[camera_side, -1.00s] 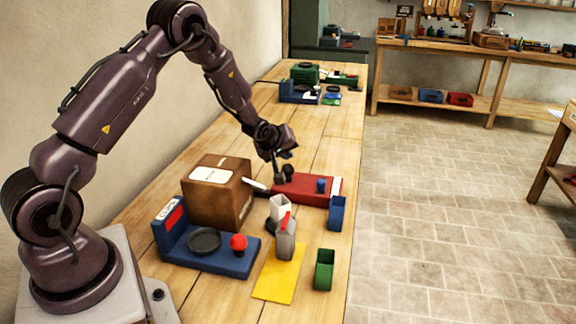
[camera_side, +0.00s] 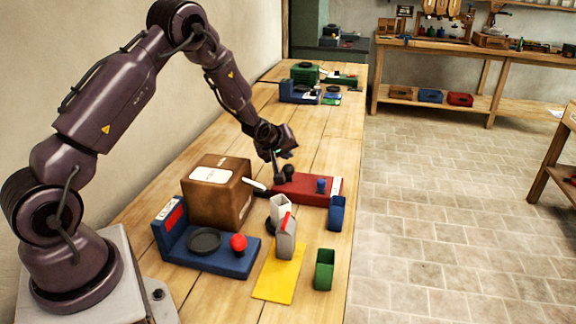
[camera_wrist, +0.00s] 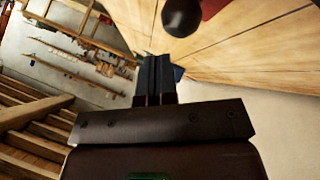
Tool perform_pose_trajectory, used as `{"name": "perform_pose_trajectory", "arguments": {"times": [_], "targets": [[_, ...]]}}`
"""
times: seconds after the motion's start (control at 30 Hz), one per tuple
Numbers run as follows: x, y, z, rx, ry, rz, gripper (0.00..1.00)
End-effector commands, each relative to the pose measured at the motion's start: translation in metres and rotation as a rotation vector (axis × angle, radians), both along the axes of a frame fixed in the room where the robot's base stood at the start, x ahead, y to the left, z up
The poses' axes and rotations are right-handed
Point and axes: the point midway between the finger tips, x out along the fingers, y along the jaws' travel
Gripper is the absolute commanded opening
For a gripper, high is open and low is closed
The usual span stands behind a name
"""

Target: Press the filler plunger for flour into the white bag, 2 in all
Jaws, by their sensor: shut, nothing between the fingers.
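The red filler base (camera_side: 301,190) lies on the bench, with a dark round knob (camera_side: 288,172) near its left end and a blue knob (camera_side: 321,185) farther right. Which knob is for flour cannot be told. My gripper (camera_side: 277,177) is shut and empty, pointing down just left of the dark knob; contact cannot be told. In the wrist view the shut fingers (camera_wrist: 157,60) show below the dark knob (camera_wrist: 182,16). A white open-topped bag (camera_side: 280,206) stands in front of the red base, partly behind a grey-white container (camera_side: 285,245) with a red piece.
A brown box (camera_side: 215,195) stands left of the filler. A blue station (camera_side: 215,262) with a black disc and red knob (camera_side: 238,242) is nearer. A blue cup (camera_side: 337,213), a green cup (camera_side: 324,270) and a yellow sheet (camera_side: 278,275) lie toward the front right.

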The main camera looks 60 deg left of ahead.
Motion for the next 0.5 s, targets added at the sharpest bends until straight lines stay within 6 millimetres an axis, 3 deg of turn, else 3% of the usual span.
{"name": "perform_pose_trajectory", "arguments": {"times": [0.5], "targets": [[-0.0001,0.0,-0.0088,0.0,0.0,0.0,0.0]]}}
